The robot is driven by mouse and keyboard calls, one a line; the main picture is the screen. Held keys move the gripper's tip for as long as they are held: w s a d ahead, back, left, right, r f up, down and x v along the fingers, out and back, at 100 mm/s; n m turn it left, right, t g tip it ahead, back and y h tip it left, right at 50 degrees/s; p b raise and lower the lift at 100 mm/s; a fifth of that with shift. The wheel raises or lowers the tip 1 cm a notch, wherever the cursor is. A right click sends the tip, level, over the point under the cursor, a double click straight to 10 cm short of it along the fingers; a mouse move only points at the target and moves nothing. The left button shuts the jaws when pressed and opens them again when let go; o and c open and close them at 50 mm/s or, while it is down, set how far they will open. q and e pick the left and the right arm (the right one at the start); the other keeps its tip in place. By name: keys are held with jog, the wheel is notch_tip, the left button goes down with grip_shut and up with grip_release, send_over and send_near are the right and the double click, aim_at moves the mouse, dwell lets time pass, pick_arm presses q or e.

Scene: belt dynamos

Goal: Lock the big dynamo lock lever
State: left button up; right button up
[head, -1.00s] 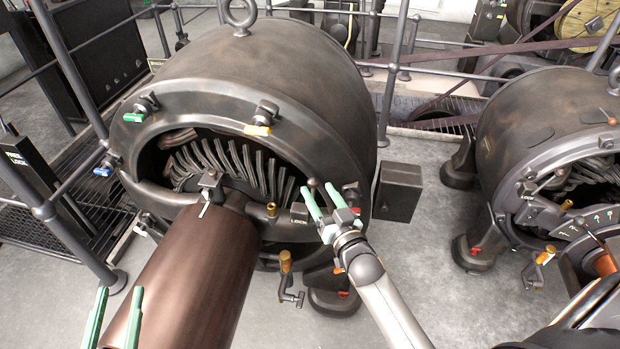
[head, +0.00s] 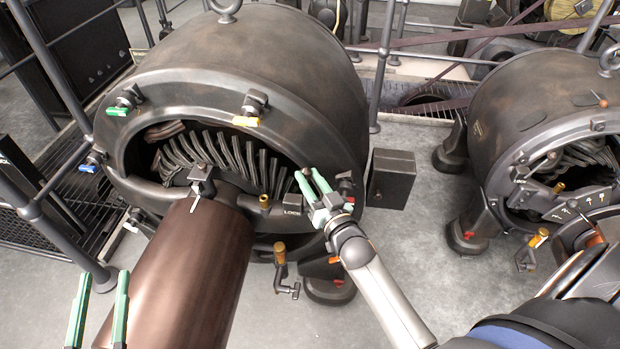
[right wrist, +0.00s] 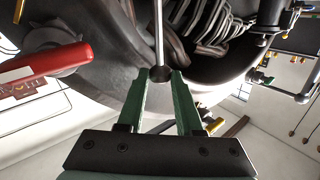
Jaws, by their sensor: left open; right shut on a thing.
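The big dynamo (head: 250,70) fills the left middle of the head view. Its lock lever shows in the right wrist view as a thin silver rod (right wrist: 159,35) with a dark ball knob (right wrist: 161,73) at its end. My right gripper (head: 308,174) is at the dynamo's lower right rim, beside the LOCK plate (head: 292,211). In the right wrist view its green fingers (right wrist: 161,78) are shut on the ball knob. The lever's base is hard to make out in the head view. My left gripper (head: 103,272) is open and empty at lower left.
A brown cylinder (head: 190,265) juts from the big dynamo's front. Green, yellow (head: 246,121) and blue handles sit around the rim. A red handle (right wrist: 45,72) is close by in the right wrist view.

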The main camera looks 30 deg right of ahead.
grip_shut()
dwell(0.8)
pick_arm(q)
jog(key=shift+a, duration=0.1)
